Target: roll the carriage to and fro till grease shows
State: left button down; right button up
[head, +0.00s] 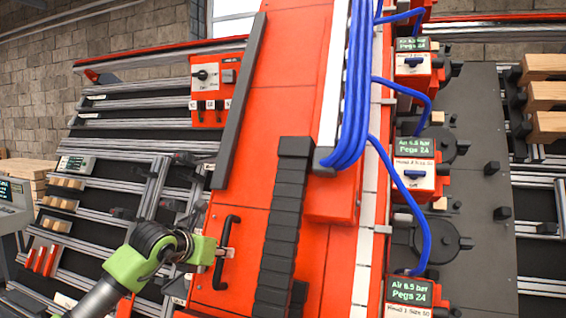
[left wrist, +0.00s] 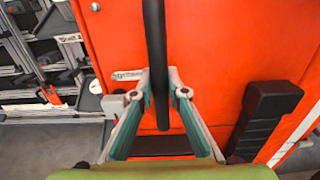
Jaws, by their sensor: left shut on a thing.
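The carriage is a large orange gantry body (head: 290,75) running up the middle of the head view. A black bar handle (head: 228,237) stands on its lower left face. My left gripper (head: 221,252) is shut on this handle. In the left wrist view the handle (left wrist: 154,45) runs upright between the two teal-padded fingers of my left gripper (left wrist: 162,84), with the orange face behind it. I cannot make out grease in either view. My right gripper is not in view.
A black segmented cable chain (head: 283,215) and blue hoses (head: 351,90) run along the carriage. At right are units with green displays (head: 411,147) and a grey plate (head: 480,170). At left are aluminium rails (head: 125,145) and a red switch box (head: 216,90).

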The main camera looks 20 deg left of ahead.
aim_at(244, 255)
pick_arm(q)
jog(key=shift+s+d+f, duration=0.1)
jog(key=shift+d, duration=0.9)
jog(key=shift+s+d+f, duration=0.1)
jog(key=shift+d, duration=1)
jog(key=shift+r, duration=0.2)
jog(key=shift+b, duration=0.3)
